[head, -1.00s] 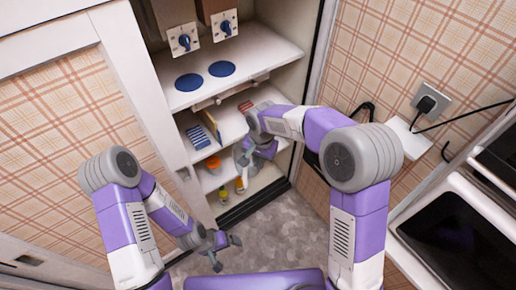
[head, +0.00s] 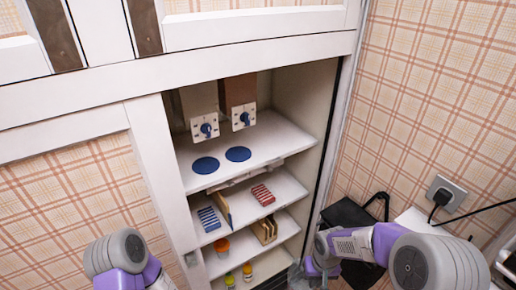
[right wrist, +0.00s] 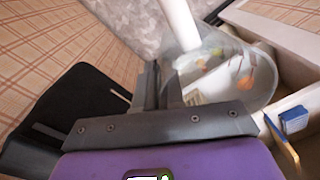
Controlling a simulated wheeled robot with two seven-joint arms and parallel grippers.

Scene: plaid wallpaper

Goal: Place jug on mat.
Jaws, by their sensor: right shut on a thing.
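A clear see-through jug (right wrist: 240,75) fills the upper right of the right wrist view. My right gripper (right wrist: 160,88) is shut on it, seemingly at the pale handle. In the head view my right gripper (head: 316,270) is at the bottom, right of the cabinet opening, and the jug (head: 299,278) shows only faintly beside it. Two round blue mats, a left one (head: 206,165) and a right one (head: 238,154), lie bare on the cabinet's top shelf. My left gripper is out of view; only part of that arm shows.
Two dispensers with blue knobs (head: 205,126) (head: 241,116) hang above the mats. Lower shelves hold blue and red striped items (head: 262,194), a brown holder (head: 265,231) and small jars (head: 222,246). A black object (head: 347,214) stands by the right wall, near a socket (head: 445,193).

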